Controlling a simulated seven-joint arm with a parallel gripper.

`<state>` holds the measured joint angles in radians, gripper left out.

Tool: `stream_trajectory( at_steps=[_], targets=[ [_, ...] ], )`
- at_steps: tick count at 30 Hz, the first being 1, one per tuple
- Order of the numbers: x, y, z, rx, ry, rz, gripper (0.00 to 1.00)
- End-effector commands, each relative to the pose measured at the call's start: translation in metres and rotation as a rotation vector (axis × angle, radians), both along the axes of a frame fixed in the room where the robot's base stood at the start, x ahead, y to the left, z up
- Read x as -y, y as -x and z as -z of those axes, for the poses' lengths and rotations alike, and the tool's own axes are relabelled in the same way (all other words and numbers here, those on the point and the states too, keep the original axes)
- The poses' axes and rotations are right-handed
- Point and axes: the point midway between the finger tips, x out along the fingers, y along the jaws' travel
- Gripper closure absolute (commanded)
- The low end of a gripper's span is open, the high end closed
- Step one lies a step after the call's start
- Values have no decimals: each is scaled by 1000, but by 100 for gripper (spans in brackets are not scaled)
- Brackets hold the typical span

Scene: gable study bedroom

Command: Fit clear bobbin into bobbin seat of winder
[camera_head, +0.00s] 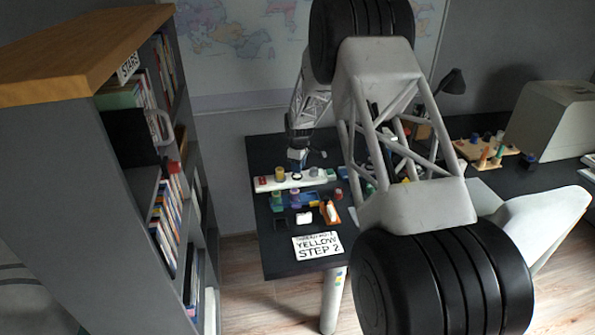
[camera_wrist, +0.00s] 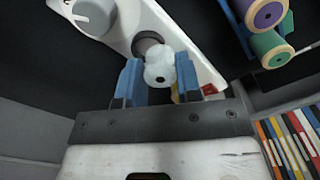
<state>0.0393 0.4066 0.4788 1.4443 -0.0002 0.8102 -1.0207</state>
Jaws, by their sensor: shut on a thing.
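My gripper (camera_wrist: 158,82) is shut on the clear bobbin (camera_wrist: 159,66), a pale whitish spool with a dark centre hole, held between its two blue fingers. In the wrist view, the white winder (camera_wrist: 190,46) lies just beyond the fingers. A grey round part (camera_wrist: 149,41) of it, perhaps the bobbin seat, shows partly behind the bobbin. I cannot tell whether the bobbin touches it. In the head view, my gripper (camera_head: 297,157) is over the middle of the long white winder (camera_head: 265,184), and the bobbin is too small there to make out clearly.
Purple (camera_wrist: 265,12) and green (camera_wrist: 271,48) spools stand close beside the winder. A card reading "YELLOW STEP 2" (camera_head: 317,245) lies at the black desk's (camera_head: 275,262) front. A tall bookshelf (camera_head: 150,200) stands left; a wooden rack (camera_head: 480,152) sits right.

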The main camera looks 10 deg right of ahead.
Motion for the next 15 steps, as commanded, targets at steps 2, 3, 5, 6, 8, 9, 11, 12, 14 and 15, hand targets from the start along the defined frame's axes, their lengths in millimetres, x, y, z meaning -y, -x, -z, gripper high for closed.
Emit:
stream_trajectory(
  at_steps=[2,3,5,6,8,9,11,12,14,15],
  targets=[
    [0,-6,1,-1,0,0,90],
    [0,-9,1,-1,0,0,90],
    [0,-11,1,-1,-1,0,90],
    [0,-12,1,-1,0,0,90],
    [1,-13,1,-1,0,0,90],
    [0,-13,2,-1,0,0,90],
    [1,-13,1,-1,0,0,90],
    [0,-13,1,-1,0,0,90],
    [1,-13,1,-1,0,0,90],
    [1,-13,2,-1,0,0,90]
  ],
)
